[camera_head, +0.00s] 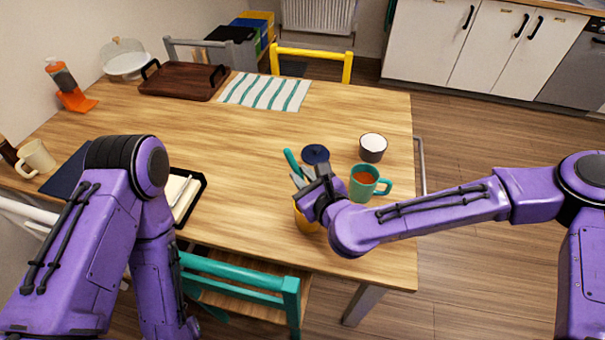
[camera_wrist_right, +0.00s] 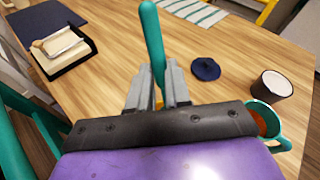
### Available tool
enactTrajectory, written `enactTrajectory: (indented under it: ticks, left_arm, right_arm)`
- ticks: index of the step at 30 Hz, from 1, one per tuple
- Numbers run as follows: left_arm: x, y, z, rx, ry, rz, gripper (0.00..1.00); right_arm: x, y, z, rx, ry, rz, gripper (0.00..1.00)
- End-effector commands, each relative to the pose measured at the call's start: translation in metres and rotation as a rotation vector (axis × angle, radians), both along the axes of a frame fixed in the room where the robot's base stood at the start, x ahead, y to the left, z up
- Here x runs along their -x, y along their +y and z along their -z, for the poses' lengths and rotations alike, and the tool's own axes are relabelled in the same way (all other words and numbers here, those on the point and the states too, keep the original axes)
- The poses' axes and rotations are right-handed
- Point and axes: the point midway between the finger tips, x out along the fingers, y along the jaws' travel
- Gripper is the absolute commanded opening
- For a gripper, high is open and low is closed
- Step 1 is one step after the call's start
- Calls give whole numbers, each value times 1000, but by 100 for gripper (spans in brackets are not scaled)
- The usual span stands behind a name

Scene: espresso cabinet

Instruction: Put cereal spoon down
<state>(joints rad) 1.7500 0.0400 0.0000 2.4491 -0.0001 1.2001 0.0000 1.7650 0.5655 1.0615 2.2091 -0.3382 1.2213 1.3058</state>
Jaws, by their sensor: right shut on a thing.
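The cereal spoon (camera_head: 291,162) shows as a teal handle rising from my right gripper (camera_head: 302,179). My right gripper is shut on it above the near right part of the wooden table (camera_head: 240,140). In the right wrist view the handle (camera_wrist_right: 152,38) stands up, slightly tilted, between the two grey fingers (camera_wrist_right: 158,88). The spoon's lower end is hidden by the gripper. A yellow-orange object (camera_head: 306,224) shows partly below the gripper; I cannot tell whether the spoon touches it. My left arm is at the lower left, its gripper out of sight.
A teal mug (camera_head: 361,190) and a dark cup (camera_head: 373,148) stand right of the gripper. A dark blue round piece (camera_head: 315,153) lies just behind it. A brown tray (camera_head: 181,80) and striped cloth (camera_head: 265,92) lie farther back. The middle of the table is clear.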

Motion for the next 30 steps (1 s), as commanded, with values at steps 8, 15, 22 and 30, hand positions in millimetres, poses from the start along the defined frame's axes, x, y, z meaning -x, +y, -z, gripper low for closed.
enactTrajectory:
  ticks: [8,15,22,30]
  left_arm:
    - [1,0,36,0,1,0,58]
    - [1,0,53,1,1,0,58]
    - [1,0,55,0,1,0,58]
    - [1,0,55,0,1,0,58]
  right_arm:
    - [1,0,46,0,1,-1,0]
    - [1,0,70,-1,1,-1,0]
    - [1,0,75,-1,0,-1,0]
    - [1,0,74,0,0,-1,47]
